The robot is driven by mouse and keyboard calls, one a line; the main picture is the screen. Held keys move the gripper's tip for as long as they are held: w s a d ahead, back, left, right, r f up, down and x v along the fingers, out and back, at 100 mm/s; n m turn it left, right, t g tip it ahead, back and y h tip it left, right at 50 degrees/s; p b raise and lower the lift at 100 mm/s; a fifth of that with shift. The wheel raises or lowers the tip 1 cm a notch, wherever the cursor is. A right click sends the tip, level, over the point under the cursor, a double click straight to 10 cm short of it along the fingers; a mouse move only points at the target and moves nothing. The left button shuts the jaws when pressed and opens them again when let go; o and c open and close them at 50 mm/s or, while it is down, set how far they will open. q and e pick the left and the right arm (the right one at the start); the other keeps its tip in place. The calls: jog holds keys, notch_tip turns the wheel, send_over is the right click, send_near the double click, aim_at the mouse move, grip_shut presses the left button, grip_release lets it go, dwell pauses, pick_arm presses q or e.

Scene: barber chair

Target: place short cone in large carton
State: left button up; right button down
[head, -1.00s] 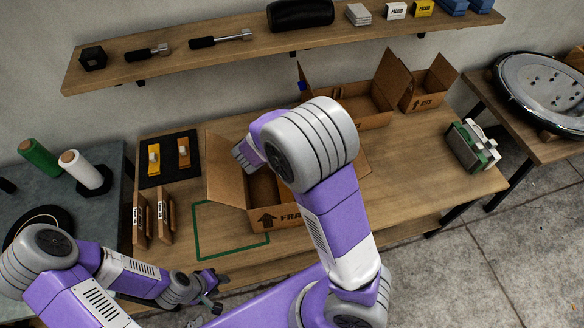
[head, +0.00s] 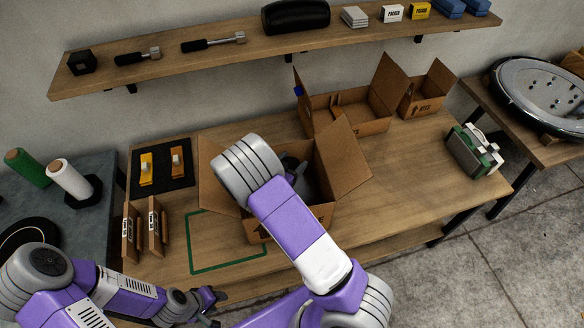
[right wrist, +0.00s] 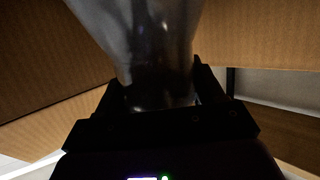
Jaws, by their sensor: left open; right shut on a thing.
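The open carton (head: 322,214) stands on the workbench with its flaps spread; it looks like the largest carton here. My right arm reaches over it, and part of my right wrist shows inside the opening. In the right wrist view my right gripper (right wrist: 158,82) is shut on a grey, shiny tapering thing, the short cone (right wrist: 150,40), narrower toward the fingers. Brown carton walls surround it. Whether the cone touches the carton floor cannot be seen. My left gripper (head: 212,299) is open and empty near the bench's front edge.
Two more open cartons, a mid-size one (head: 358,124) and a small one (head: 424,101), stand at the back. A green-and-white device (head: 474,152) sits at the right end. Two brown upright pieces (head: 141,232) stand left of a green outline.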

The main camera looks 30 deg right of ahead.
jog(key=shift+f, duration=1.15)
jog(key=shift+f, duration=0.15)
jog(key=shift+c, duration=0.7)
grip_release()
jog(key=shift+s+a+r, duration=0.1)
jog(key=shift+a+r, duration=0.1)
jog(key=shift+r, duration=0.05)
jog(key=v, duration=0.7)
